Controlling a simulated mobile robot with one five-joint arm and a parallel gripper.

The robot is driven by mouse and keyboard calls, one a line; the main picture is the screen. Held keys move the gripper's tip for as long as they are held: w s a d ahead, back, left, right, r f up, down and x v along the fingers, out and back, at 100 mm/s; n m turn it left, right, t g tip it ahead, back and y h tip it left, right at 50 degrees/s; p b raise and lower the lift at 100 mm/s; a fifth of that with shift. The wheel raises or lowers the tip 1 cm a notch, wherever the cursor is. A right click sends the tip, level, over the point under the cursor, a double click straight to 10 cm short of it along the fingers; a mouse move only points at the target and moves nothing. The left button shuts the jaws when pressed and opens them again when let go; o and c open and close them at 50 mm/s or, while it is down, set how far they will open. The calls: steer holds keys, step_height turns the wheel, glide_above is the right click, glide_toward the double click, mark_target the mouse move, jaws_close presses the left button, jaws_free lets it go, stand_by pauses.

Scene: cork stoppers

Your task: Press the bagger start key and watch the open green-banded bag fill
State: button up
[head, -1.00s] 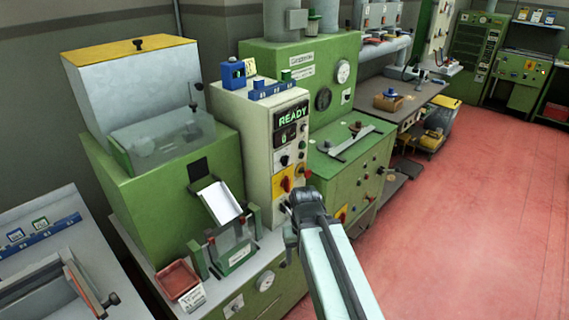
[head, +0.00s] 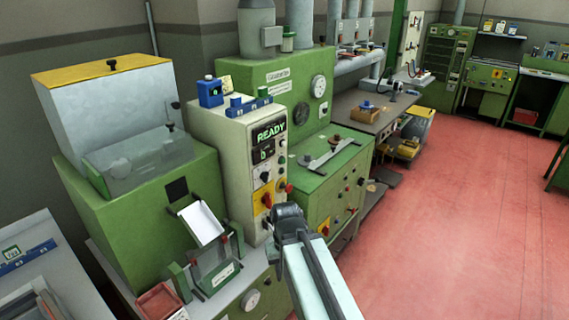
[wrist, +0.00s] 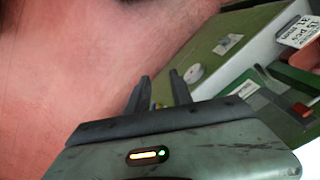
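The bagger is a green machine (head: 140,215) with a clear-lidded hopper (head: 150,160) and a white chute (head: 201,224). Below the chute, between green posts, is a greenish see-through bag-like piece (head: 212,258) with a labelled green band (head: 223,275); its fill cannot be made out. The pale control box (head: 237,175) shows a lit green READY display (head: 271,132). Its front has small buttons, a black knob (head: 265,176) and a red-and-yellow switch (head: 264,198); I cannot tell which is the start key. My gripper (head: 287,212) is near the box's lower right; its fingers (wrist: 160,92) are apart and empty.
A red tray (head: 159,303) sits at the bagger's front. A green cabinet (head: 335,190) with a dial stands right of the control box. A workbench (head: 375,122) lies beyond. The red floor (head: 450,220) at right is open.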

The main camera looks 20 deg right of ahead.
jaws_close()
stand_by(1.4)
